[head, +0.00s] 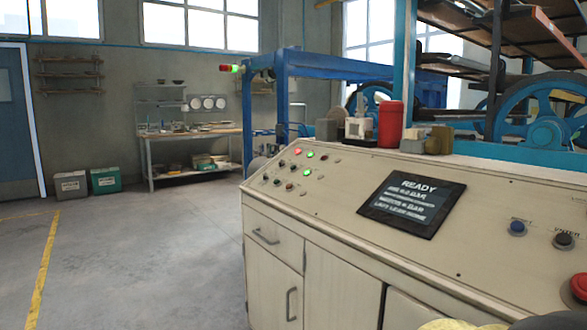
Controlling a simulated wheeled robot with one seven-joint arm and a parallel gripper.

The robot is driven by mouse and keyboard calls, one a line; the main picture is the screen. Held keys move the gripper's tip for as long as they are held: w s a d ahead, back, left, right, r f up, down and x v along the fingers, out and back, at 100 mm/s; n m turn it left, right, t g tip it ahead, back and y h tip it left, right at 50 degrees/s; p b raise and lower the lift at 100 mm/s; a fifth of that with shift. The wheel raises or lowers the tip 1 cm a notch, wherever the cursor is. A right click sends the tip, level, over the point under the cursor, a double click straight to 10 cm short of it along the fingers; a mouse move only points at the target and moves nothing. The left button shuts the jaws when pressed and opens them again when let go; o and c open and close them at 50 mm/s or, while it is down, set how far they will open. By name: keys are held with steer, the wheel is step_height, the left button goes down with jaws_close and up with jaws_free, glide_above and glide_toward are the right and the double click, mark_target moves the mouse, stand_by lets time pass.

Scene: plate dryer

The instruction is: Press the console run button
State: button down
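The beige console (345,172) runs from the middle of the head view to the lower right, with a sloping top panel. A dark screen (411,203) on it reads READY, with smaller lines below. A cluster of small buttons and lamps sits at the panel's left end, including a lit red one (298,152) and a lit green one (310,155). Towards the right are a blue button (517,228), a black knob or button (563,240) and a large red button (580,285) cut by the frame edge. I cannot tell which is the run button; labels are too small.
A red canister (391,125) and small items stand on the ledge behind the panel. A yellow rounded shape (450,325) shows at the bottom edge. Blue machinery (530,110) rises behind. Open floor (150,250) lies left; a workbench (190,133) stands at the back.

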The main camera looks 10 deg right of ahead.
stand_by(0.8)
steer(key=w+p+v, duration=0.2)
steer(key=p+v, duration=1)
steer(key=w+r+p+v, duration=0.1)
steer(key=w+p+v, duration=0.2)
steer(key=p+v, duration=0.9)
steer(key=w+r+p+v, duration=0.1)
steer(key=w+p+v, duration=0.2)
steer(key=p+v, duration=0.9)
steer(key=shift+p, duration=0.65)
steer(key=shift+w+r, duration=0.1)
steer(key=shift+w, duration=0.05)
